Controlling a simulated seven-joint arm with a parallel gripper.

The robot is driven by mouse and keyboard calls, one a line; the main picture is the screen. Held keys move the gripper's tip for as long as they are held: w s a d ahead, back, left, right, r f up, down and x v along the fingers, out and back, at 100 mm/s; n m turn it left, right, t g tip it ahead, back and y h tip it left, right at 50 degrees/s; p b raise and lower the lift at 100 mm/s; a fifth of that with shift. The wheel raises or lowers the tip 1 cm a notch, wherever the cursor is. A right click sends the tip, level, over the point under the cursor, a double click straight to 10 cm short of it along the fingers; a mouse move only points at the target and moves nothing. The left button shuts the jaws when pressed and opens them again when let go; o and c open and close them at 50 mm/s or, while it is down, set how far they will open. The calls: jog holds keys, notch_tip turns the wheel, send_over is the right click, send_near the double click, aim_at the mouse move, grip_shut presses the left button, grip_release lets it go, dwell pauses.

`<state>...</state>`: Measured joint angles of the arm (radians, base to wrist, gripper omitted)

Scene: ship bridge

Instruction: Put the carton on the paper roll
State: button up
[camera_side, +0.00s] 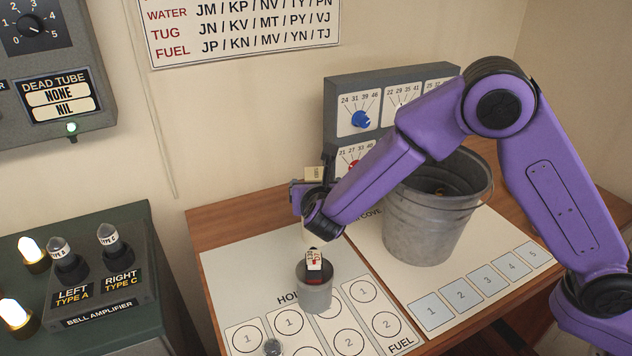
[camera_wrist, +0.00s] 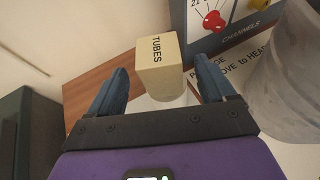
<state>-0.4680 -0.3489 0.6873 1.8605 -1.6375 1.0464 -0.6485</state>
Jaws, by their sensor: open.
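The tan carton (camera_wrist: 158,64), marked TUBES, sits upright between the spread fingers of my gripper (camera_wrist: 160,76). A pale round-sided thing, seemingly the paper roll (camera_wrist: 172,98), shows directly beneath it, and the carton appears to rest on its top. In the side view the carton (camera_side: 314,174) shows above my gripper (camera_side: 312,187). The lower part of the roll (camera_side: 308,236) shows below the gripper, which hides where the two meet. My gripper is open, with gaps between both fingers and the carton.
A grey cup (camera_side: 315,296) holding a labelled item stands in front of the roll on the white chart (camera_side: 228,273). A metal bucket (camera_side: 425,225) stands right of my gripper. A grey channels panel (camera_side: 345,98) stands behind. The numbered squares at right are clear.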

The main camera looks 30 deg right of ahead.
jog(key=v, duration=0.5)
jog(key=shift+s+a+r, duration=0.15)
jog(key=shift+s, duration=0.2)
